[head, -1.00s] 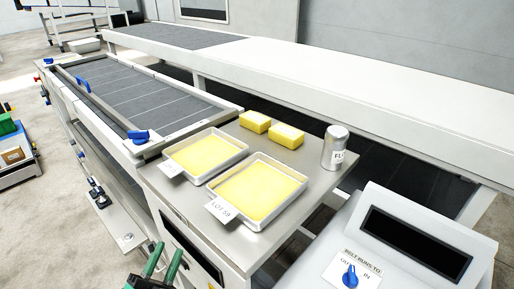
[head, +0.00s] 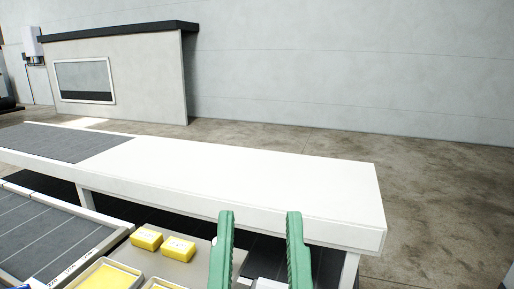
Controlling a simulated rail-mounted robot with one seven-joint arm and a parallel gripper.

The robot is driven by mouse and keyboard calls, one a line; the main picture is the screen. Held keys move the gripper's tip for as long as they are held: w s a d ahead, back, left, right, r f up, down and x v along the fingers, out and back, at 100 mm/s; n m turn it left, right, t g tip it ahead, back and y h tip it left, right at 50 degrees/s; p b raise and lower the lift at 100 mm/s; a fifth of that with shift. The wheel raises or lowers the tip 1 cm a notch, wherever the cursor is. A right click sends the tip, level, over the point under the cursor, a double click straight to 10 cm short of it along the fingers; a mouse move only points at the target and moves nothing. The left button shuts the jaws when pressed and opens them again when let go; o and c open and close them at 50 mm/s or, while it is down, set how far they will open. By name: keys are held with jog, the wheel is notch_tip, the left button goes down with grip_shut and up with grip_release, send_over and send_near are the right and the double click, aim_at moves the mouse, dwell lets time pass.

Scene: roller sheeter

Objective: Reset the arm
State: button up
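My gripper (head: 260,232) shows in the head view at the bottom, right of centre. Its two green fingers point up and stand wide apart. Nothing is held between them; the white table and a dark gap show through. The rest of my arm is below the picture edge.
A long white table (head: 300,180) with a dark grey part (head: 60,143) runs behind my gripper. Two yellow blocks (head: 147,238) (head: 179,249) and a tray of yellow stuff (head: 108,275) sit at lower left beside the grey roller bed (head: 45,235). Open floor (head: 440,190) lies at right.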

notch_tip(320, 180, up, 32)
jog(key=p, duration=2.7)
jog(key=shift+a+f+p, duration=0.2)
jog(key=shift+a+p, duration=0.15)
jog(key=shift+w, duration=0.1)
